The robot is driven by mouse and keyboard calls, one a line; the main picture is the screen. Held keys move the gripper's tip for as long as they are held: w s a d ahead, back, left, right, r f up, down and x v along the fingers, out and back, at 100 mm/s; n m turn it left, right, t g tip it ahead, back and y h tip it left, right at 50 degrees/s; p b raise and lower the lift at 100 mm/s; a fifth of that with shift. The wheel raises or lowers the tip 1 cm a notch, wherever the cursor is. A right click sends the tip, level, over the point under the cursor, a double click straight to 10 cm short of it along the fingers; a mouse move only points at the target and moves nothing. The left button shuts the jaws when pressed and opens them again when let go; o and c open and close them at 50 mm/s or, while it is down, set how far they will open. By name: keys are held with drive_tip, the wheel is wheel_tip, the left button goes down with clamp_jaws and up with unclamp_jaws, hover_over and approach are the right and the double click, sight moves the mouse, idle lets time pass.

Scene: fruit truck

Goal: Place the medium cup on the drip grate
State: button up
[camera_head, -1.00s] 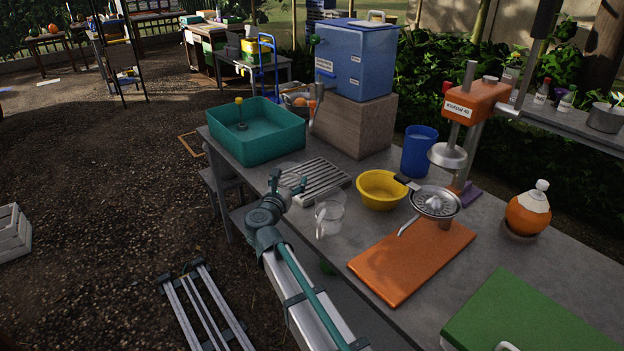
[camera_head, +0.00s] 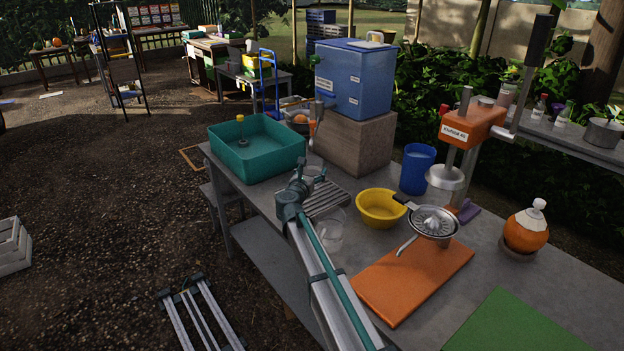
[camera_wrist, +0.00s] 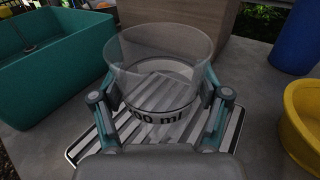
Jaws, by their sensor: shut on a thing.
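My gripper (camera_wrist: 160,108) is shut on a clear cup (camera_wrist: 162,50) with dark lettering that ends in "00 ml". The cup is upright between the two fingers. In the head view the cup (camera_head: 314,172) shows only in part behind my gripper (camera_head: 306,182). The drip grate (camera_head: 328,198) is a slatted metal tray on the table. In the wrist view the grate (camera_wrist: 82,150) lies beneath the cup, and its slats show through the clear wall. I cannot tell whether the cup's base touches the slats.
Another clear vessel (camera_head: 330,232) stands right of my arm. A teal basin (camera_head: 256,150) is left of the grate, a yellow bowl (camera_head: 380,208) is right of it, and a wooden block (camera_head: 354,142) carries a blue cooler (camera_head: 356,80) behind.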

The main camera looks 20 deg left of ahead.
drive_tip(key=shift+w+f, duration=0.15)
drive_tip(key=shift+f, duration=1.6)
drive_tip(key=shift+f, duration=0.25)
drive_tip(key=o, duration=1.2)
drive_tip(key=shift+r, duration=0.1)
drive_tip(key=shift+r, duration=0.1)
drive_tip(key=s, duration=0.4)
drive_tip(key=s+b, duration=0.1)
drive_tip(key=s, duration=0.7)
drive_tip(key=shift+d+r, duration=0.35)
